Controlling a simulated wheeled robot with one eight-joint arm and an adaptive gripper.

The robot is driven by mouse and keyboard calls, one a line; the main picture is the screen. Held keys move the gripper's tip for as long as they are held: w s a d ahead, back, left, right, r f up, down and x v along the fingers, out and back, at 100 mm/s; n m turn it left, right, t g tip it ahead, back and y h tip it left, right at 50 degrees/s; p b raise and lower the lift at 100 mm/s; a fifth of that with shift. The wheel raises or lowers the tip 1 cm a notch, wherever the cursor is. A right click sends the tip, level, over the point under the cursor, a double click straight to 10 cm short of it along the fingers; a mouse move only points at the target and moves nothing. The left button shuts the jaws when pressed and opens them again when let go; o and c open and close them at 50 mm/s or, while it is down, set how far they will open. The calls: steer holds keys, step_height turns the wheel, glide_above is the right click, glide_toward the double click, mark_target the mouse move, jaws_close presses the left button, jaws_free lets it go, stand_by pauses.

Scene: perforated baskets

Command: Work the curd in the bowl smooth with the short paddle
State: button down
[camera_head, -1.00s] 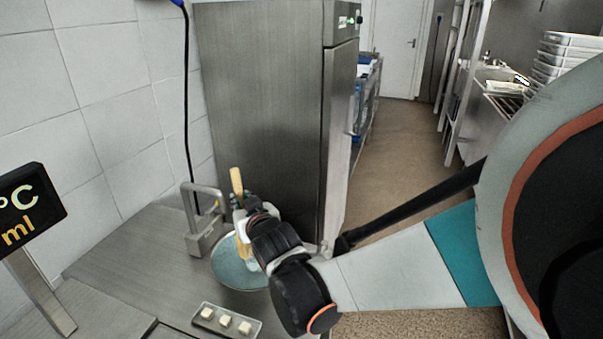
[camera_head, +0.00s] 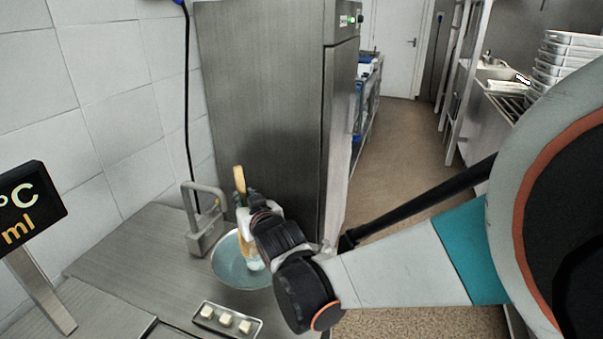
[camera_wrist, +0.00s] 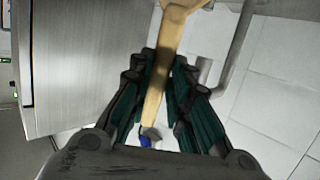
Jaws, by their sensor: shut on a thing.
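My gripper (camera_head: 247,222) is shut on the short paddle (camera_head: 239,180), a pale wooden tool. Its narrow end points up out of the fingers and its lower part reaches down into the bowl. The bowl (camera_head: 229,268), round with a blue-grey inside, sits on the steel counter beneath my gripper, which hides its right part. A small whitish patch (camera_head: 257,265) shows in the bowl by the paddle's lower end; I cannot tell how smooth the curd is. In the wrist view the paddle (camera_wrist: 167,45) runs between both fingers (camera_wrist: 160,85).
A metal stand with a looped handle (camera_head: 205,215) stands close behind the bowl's left. A small tray (camera_head: 212,330) with white cubes lies in front. A scale-like display (camera_head: 30,208) is at far left. A steel cabinet (camera_head: 265,110) rises behind.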

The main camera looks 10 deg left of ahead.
steer(key=shift+s+a, duration=0.25)
steer(key=shift+s, duration=0.05)
steer(key=shift+w+d, duration=0.1)
steer(key=shift+w+d+r, duration=0.1)
steer(key=shift+w+d, duration=0.45)
steer(key=shift+d, duration=0.05)
steer(key=shift+s+a, duration=0.65)
steer(key=shift+a, duration=0.05)
steer(key=shift+w+d, duration=0.6)
steer(key=shift+d, duration=0.1)
